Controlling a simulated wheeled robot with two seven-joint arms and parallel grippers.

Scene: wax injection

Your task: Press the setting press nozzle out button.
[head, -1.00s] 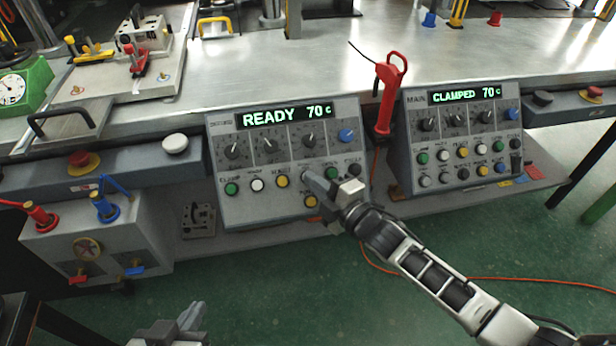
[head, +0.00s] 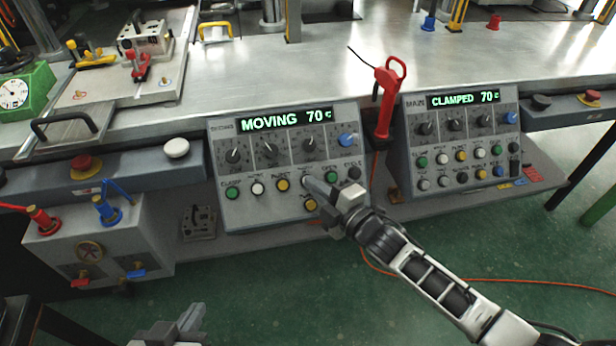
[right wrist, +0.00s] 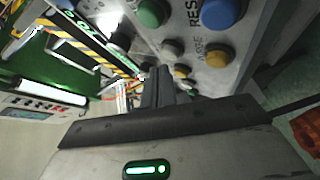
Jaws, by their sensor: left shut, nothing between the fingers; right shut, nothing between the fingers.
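The setting press panel (head: 222,212) is the left sloped grey box in the head view; its display (head: 284,119) reads "MOVING 70 c". Its button row includes a green button (head: 232,193), a white button (head: 258,188) and a yellow button (head: 283,184). My right gripper (head: 312,184) is shut and empty, its tips at the button right of the yellow one, which they largely cover. I cannot read that label or tell touch. The shut fingers (right wrist: 160,86) point at the panel face in the right wrist view. My left gripper (head: 192,318) is shut at the bottom edge, away from the panel.
The main panel (head: 403,168), reading "CLAMPED 70 c", stands to the right. A red-handled tool (head: 384,105) hangs between the panels. A grey box with red and blue valves (head: 45,245) stands at left. The steel table (head: 330,65) lies behind; an orange cable (head: 530,281) crosses the floor.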

